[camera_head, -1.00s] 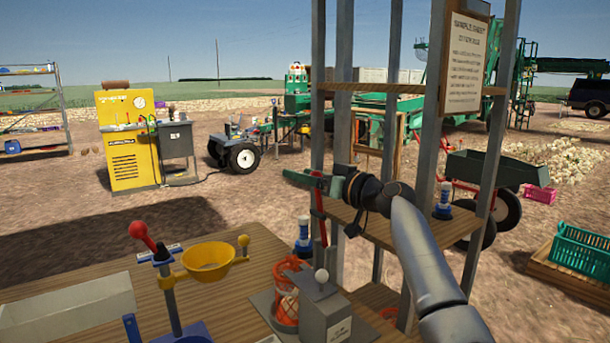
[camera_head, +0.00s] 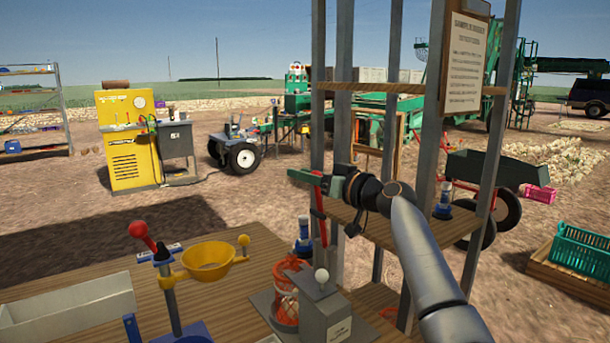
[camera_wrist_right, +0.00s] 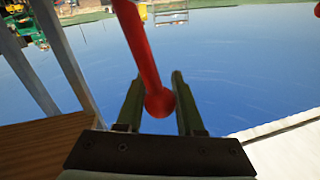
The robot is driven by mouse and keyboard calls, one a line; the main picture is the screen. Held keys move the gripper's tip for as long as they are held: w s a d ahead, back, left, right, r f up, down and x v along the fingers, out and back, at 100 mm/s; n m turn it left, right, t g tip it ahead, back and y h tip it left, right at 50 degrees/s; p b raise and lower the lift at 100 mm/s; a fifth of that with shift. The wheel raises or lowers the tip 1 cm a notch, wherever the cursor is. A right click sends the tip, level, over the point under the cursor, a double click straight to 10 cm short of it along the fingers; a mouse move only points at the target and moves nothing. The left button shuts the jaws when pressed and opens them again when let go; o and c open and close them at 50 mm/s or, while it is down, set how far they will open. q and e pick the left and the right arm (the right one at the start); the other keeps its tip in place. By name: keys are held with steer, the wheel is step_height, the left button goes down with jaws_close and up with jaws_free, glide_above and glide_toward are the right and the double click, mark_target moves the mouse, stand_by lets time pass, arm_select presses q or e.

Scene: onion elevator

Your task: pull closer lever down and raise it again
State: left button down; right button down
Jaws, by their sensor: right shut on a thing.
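My right gripper (camera_head: 303,178) is beside the grey post of the frame, at the end of my right arm. It is shut on a red lever (camera_head: 320,213), which hangs below the fingers along the post in the head view. In the right wrist view the lever's red rod (camera_wrist_right: 140,45) ends in a round knob between the two green fingers (camera_wrist_right: 158,103). Another lever with a red knob (camera_head: 138,230) stands on the wooden table to the left, beside a yellow bowl (camera_head: 209,262). My left gripper is not in view.
The grey posts and wooden shelf (camera_head: 372,232) stand close to my right arm. On the table (camera_head: 235,300) are a grey tray (camera_head: 70,308), an orange-red basket (camera_head: 287,303) and a grey box with a white knob (camera_head: 326,318). Open ground lies beyond.

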stand_by(0.8)
steer(key=s+a+f+n+h+b, duration=0.1)
steer(key=s+a+f+n+b, duration=0.1)
steer(key=s+a+f+n, duration=0.3)
steer(key=shift+s+a+f+n, duration=0.15)
steer(key=shift+s+a+n, duration=0.1)
steer(key=shift+a+n, duration=0.8)
steer(key=shift+a+m, duration=0.2)
steer(key=shift+m, duration=0.05)
steer(key=c, duration=0.5)
jaws_free()
steer(key=shift+c, duration=0.2)
steer(key=shift+d, duration=0.1)
